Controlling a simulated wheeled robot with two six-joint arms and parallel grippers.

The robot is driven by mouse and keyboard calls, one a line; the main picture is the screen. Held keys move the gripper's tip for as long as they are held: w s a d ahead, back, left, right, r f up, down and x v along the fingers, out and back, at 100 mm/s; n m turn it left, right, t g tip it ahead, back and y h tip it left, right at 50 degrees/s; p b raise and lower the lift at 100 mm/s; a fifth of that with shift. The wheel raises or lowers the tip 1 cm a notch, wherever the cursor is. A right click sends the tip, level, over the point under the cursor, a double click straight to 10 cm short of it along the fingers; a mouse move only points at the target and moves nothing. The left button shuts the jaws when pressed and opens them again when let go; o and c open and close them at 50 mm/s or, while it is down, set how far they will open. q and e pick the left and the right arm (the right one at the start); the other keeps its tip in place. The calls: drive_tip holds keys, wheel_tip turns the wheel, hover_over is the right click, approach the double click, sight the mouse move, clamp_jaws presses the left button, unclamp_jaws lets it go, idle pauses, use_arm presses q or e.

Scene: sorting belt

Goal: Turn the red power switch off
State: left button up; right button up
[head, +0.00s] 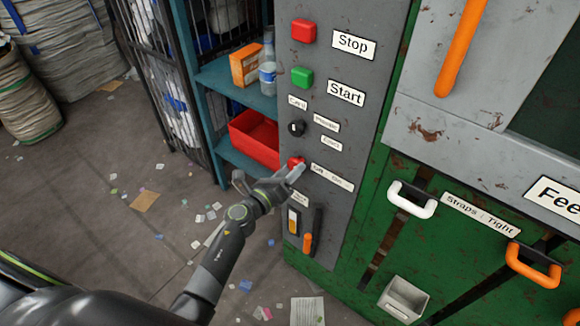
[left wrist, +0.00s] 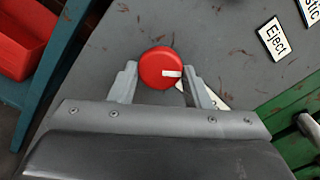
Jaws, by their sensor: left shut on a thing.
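The red power switch (head: 294,162) is a round knob on the grey control panel, beside a label that I cannot read fully. In the left wrist view the red knob (left wrist: 159,67) shows a white mark pointing to the right. My left gripper (head: 295,172) reaches it from the lower left. Its two fingers (left wrist: 160,82) stand on either side of the knob and are shut on it. The gripper partly covers the knob in the head view. My right gripper is not in view.
Above are a red Stop button (head: 304,31), a green Start button (head: 302,77) and a black selector (head: 296,128). An orange lever (head: 307,242) is below. A blue shelf (head: 228,80) with a red bin (head: 256,139) stands left. Litter lies on the floor.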

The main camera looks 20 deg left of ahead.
use_arm(q)
drive_tip(key=n+p, duration=0.3)
drive_tip(key=n, duration=0.3)
drive_tip(key=shift+r, duration=0.2)
drive_tip(key=shift+f+n+p, duration=0.1)
drive_tip(key=shift+n+p, duration=0.95)
drive_tip(key=shift+n, duration=1.05)
drive_tip(key=o, duration=1)
drive_tip(key=v, duration=1.7)
drive_tip(key=shift+s+b, duration=0.2)
drive_tip(key=shift+b, duration=0.15)
